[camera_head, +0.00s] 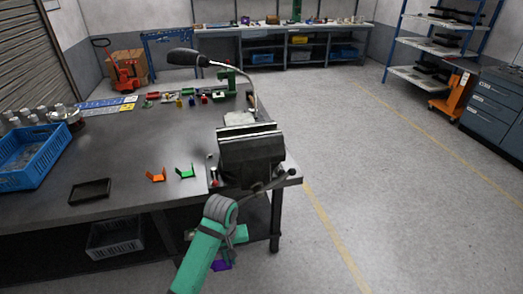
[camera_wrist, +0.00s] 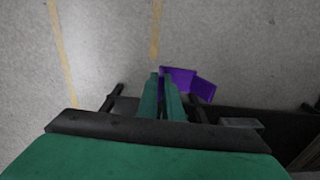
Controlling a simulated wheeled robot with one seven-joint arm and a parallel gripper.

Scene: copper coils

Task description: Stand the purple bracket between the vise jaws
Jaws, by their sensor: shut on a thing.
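The purple bracket (camera_wrist: 180,78) is at the fingertips of my gripper (camera_wrist: 162,80) in the wrist view. It shows two flat plates joined at an angle. My gripper is shut on it. In the head view, part of the purple bracket (camera_head: 221,265) shows below my green arm, low in front of the bench, and the arm hides most of my gripper. The dark vise (camera_head: 250,155) stands at the bench's right front corner, with light jaw tops and a handle bar toward the front. The held bracket is apart from the vise, below and in front of it.
An orange bracket (camera_head: 156,175) and a green bracket (camera_head: 185,172) stand on the bench (camera_head: 130,200) left of the vise. A black tray (camera_head: 90,190) and a blue crate (camera_head: 30,158) lie farther left. A lamp (camera_head: 188,57) arches behind the vise. Open floor (camera_head: 370,200) lies right.

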